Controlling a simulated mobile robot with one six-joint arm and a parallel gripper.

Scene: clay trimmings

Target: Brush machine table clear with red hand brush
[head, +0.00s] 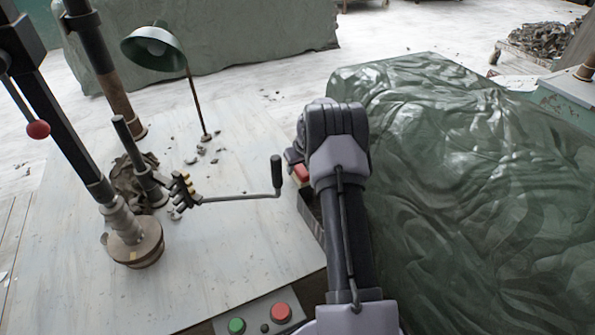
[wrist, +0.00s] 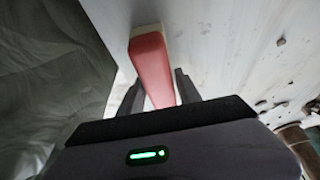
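The red hand brush (head: 301,172) lies at the right edge of the pale machine table (head: 250,235), partly hidden by my arm. In the wrist view, its red handle (wrist: 153,65) points toward my palm, with a pale strip at its far end. My gripper (wrist: 160,80) has one finger on each side of the handle, with narrow gaps that look open; contact is hard to make out. Grey clay crumbs (head: 203,150) lie around the lamp's foot on the table. Some crumbs also show in the wrist view (wrist: 281,41).
A green lamp (head: 160,48), a machine column with a round base (head: 135,245) and a crank handle (head: 277,175) stand over the table. A button box (head: 262,312) is at the front. A green sheet (head: 470,180) covers something bulky on the right.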

